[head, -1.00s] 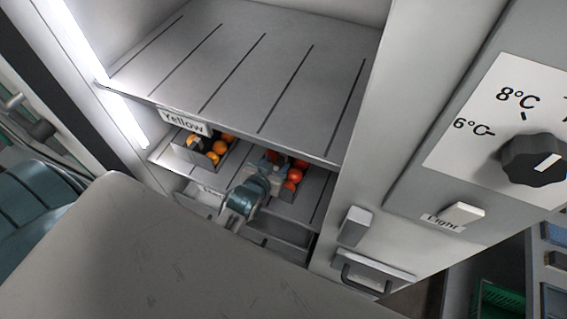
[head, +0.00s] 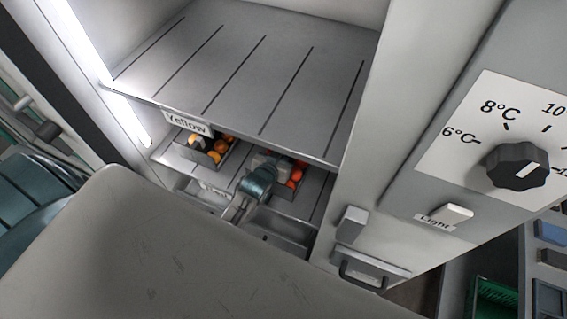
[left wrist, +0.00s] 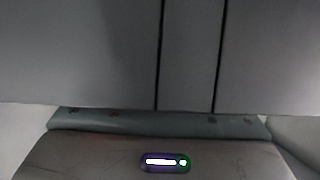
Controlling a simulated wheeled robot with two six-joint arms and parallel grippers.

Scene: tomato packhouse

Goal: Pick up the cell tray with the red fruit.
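The cell tray with red fruit (head: 296,175) is on the lower shelf of the cabinet, right of the middle in the head view. An arm, which I take as my left, reaches in below the upper shelf. Its gripper (head: 272,162) is at the left part of this tray and hides much of it. Its fingertips cannot be made out, nor whether they touch the tray. The left wrist view shows no fingers, only a grey slotted surface and part of my arm. My right gripper is not in view.
A tray of orange and yellow fruit (head: 233,157) stands left on the same shelf, below a "Yellow" label (head: 187,122). The slotted upper shelf (head: 245,70) is empty and close above the arm. A cabinet wall with dial (head: 517,166) stands right.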

